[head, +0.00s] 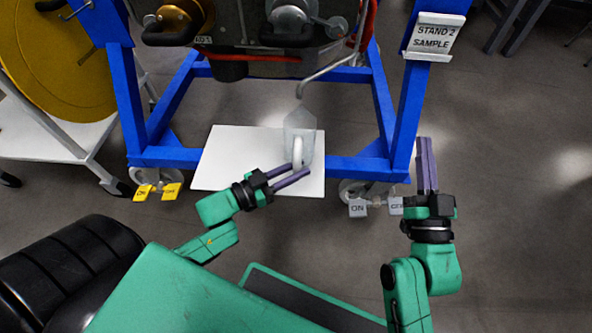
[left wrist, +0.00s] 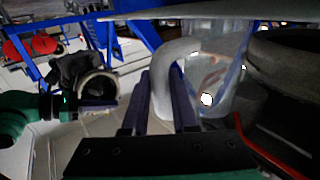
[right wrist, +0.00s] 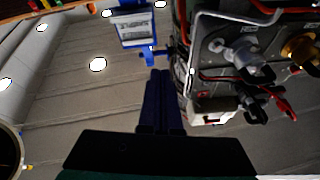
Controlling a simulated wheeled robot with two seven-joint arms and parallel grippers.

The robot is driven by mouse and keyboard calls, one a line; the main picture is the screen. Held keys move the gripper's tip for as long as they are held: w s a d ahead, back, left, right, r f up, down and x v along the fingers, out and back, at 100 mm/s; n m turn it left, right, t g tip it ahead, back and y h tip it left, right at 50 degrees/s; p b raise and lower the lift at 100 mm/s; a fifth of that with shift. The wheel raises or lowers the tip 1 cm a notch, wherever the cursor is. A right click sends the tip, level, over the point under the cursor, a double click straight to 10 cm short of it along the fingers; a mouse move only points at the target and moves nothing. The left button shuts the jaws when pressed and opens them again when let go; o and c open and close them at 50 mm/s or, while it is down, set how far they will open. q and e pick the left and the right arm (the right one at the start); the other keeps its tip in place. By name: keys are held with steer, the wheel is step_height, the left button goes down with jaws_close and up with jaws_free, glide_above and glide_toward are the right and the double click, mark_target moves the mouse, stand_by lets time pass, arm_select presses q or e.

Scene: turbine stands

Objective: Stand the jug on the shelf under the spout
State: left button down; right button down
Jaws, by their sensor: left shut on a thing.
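The jug (head: 300,133) is clear with a pale handle and stands upright over the white shelf (head: 235,158), near its right side. I cannot tell whether its base touches the shelf. The spout (head: 300,92) is a bent grey pipe whose tip ends just above the jug's top. My left gripper (head: 300,173) is shut on the jug's handle; the left wrist view shows the handle (left wrist: 165,85) between the fingers and the clear jug body (left wrist: 215,85) behind. My right gripper (head: 426,152) is raised at the right with its fingers together and empty; they also show in the right wrist view (right wrist: 161,100).
A blue stand frame (head: 365,165) surrounds the shelf, with an engine (head: 250,35) above it. A sign (head: 434,36) reads "STAND 2 SAMPLE" on the right post. A trolley with a yellow disc (head: 60,60) is at the left. The floor at the right is clear.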

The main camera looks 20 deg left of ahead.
steer(key=shift+r, duration=0.15)
arm_select(q)
steer(key=c, duration=0.7)
jaws_free()
arm_select(e)
steer(key=shift+r, duration=0.1)
arm_select(q)
steer(key=shift+s, duration=0.15)
steer(key=shift+p+v, duration=0.65)
steer(key=shift+v, duration=0.4)
steer(key=shift+p+v, duration=0.5)
steer(key=shift+v, duration=0.6)
steer(key=p+v, duration=0.2)
steer(key=v, duration=0.5)
steer(key=shift+a+p, duration=0.25)
steer(key=shift+p, duration=0.15)
arm_select(e)
steer(key=s+a+f+g, duration=0.1)
steer(key=s+f+g, duration=0.3)
steer(key=f, duration=0.7)
steer(key=s+f+g+h, duration=0.1)
steer(key=s+f+g, duration=0.4)
steer(key=s+f, duration=0.3)
step_height(320, 180, down, 4)
steer(key=shift+s+a+r+m+h, duration=0.2)
steer(key=shift+s+a+m+h, duration=0.1)
steer(key=shift+s+a+m, duration=0.1)
